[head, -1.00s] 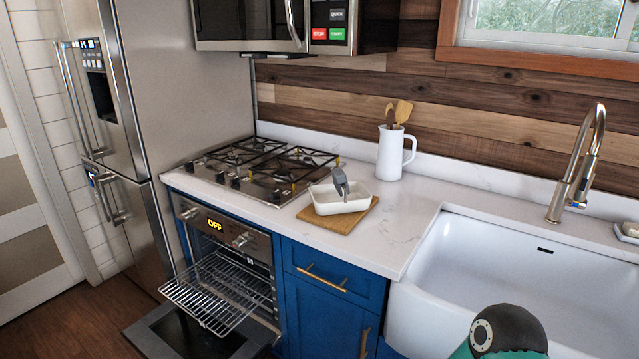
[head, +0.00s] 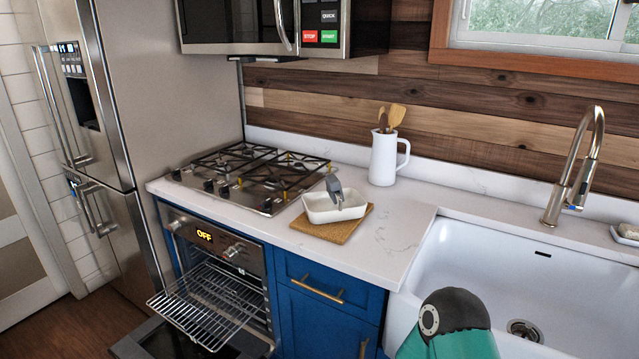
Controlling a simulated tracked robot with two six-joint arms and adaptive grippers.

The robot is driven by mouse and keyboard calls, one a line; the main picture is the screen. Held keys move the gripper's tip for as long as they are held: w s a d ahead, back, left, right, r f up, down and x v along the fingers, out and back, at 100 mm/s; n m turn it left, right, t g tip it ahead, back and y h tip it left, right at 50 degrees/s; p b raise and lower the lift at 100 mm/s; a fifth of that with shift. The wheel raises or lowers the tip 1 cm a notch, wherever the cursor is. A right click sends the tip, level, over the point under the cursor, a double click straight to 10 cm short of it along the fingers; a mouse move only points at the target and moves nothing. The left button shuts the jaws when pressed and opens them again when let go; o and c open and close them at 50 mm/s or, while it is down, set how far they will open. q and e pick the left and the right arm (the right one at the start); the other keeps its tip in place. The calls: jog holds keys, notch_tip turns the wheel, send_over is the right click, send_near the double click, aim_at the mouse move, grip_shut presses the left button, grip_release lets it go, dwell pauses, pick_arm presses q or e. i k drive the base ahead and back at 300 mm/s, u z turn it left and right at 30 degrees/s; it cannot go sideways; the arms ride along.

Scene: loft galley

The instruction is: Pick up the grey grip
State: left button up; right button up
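The grey grip (head: 334,187) stands up out of a white rectangular dish (head: 318,215). Its lower end is hidden inside the dish. The dish sits on a tan cork-like board (head: 345,230) on the white counter, right of the stove. Neither of my grippers is in view. Only a dark and teal rounded part, probably of my own arm, shows at the bottom right.
The gas stove (head: 250,175) is left of the dish. The oven door is open with its wire rack (head: 205,300) pulled out. A white pitcher with wooden utensils (head: 384,157) stands behind. The sink (head: 520,260) is at right. Counter between board and sink is clear.

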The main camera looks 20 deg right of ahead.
aim_at(333, 185)
jog(key=i, duration=0.85)
jog(key=z, duration=0.05)
